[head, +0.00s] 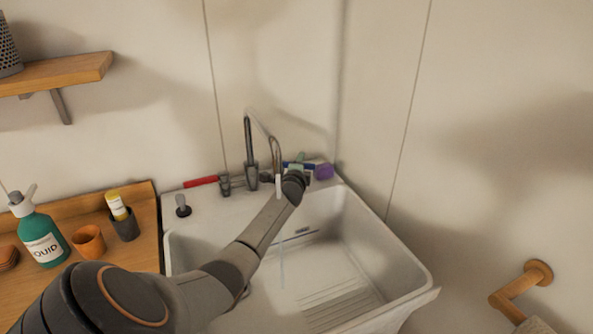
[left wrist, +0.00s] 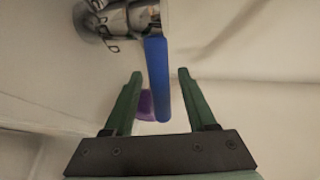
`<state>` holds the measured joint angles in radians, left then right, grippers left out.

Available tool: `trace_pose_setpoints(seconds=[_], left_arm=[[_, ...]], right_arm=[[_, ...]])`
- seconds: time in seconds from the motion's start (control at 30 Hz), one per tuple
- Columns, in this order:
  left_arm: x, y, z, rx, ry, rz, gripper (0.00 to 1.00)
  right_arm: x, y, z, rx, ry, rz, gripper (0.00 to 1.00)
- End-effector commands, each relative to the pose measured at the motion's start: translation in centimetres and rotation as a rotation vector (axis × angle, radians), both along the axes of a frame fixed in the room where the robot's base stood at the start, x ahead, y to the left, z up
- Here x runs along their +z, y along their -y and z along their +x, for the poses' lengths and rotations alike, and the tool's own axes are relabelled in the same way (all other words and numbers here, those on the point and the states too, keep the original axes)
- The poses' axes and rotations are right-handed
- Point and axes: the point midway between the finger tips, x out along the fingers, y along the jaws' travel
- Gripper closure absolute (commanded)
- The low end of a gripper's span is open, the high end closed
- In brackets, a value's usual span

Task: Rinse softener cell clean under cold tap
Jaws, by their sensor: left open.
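The tap (head: 249,148) has a tall curved metal spout over the white sink (head: 420,272). Its red lever (head: 201,182) points left and its blue lever (head: 309,166) points right. A thin pale line, perhaps water, shows below the spout in the basin. My left gripper (head: 299,158) is at the blue lever, mostly hidden by my own wrist. In the left wrist view, its green fingers (left wrist: 160,76) are open on either side of the blue lever (left wrist: 157,75), with gaps on both sides. I cannot make out a softener cell. My right gripper is not in view.
A purple object (head: 324,171) lies on the sink's back ledge, near the blue lever. A wooden counter at left holds a teal bottle (head: 41,236), an orange cup (head: 89,241) and a dark cup (head: 124,225). Walls stand close behind and right.

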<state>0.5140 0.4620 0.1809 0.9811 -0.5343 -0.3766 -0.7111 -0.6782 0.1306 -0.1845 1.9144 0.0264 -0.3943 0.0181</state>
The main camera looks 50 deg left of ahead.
Motion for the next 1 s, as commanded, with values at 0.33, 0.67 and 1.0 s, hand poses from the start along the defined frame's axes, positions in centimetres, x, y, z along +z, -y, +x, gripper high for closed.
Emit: trace_pose_setpoints(seconds=[0.33,0.67,1.0], left_arm=[[1.1,2.8,-3.5,-0.001,-0.001,0.001,0.43],[1.9,5.3,-6.6,-0.001,0.0,0.0,0.43],[2.2,5.9,-7.4,0.001,0.0,-0.001,0.43]], right_arm=[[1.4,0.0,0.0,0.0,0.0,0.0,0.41],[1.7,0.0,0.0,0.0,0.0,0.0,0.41],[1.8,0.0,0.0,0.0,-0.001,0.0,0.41]])
